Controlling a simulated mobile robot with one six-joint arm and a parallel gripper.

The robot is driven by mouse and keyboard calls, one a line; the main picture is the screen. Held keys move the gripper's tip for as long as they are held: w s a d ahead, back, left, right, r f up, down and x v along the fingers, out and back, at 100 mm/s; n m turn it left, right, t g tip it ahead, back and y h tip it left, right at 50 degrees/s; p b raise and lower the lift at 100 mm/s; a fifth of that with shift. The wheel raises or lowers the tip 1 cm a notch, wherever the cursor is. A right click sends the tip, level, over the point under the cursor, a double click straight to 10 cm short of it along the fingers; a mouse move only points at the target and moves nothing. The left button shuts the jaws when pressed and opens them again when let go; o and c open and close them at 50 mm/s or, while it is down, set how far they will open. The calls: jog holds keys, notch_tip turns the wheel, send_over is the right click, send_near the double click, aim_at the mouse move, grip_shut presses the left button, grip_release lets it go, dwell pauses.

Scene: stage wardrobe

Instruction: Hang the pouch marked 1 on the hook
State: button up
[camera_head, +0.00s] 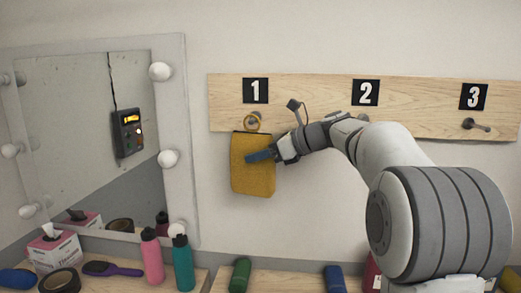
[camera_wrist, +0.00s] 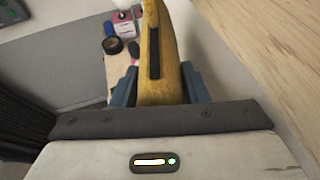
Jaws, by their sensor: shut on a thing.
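A yellow pouch (camera_head: 253,178) hangs upright in front of the wall, below the black plate marked 1 (camera_head: 256,91). I see no number on the pouch itself. A yellow loop (camera_head: 252,122) rises from its top and overlaps the hook (camera_head: 256,115) under plate 1; I cannot tell whether the loop is around the hook or in front of it. My gripper (camera_head: 262,156) is shut on the pouch from the right, near its upper part. In the wrist view the pouch (camera_wrist: 174,82), with a dark strip, sits between the blue-grey fingers of my gripper (camera_wrist: 160,90).
The wooden board (camera_head: 310,92) also bears plates 2 (camera_head: 366,92) and 3 (camera_head: 473,96); a bare hook (camera_head: 475,125) shows under 3. Bottles (camera_head: 184,263), a tissue box (camera_head: 55,250) and a brush (camera_head: 112,269) stand or lie below.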

dwell(0.4)
jog(key=o, duration=1.2)
jog(key=shift+c, duration=0.2)
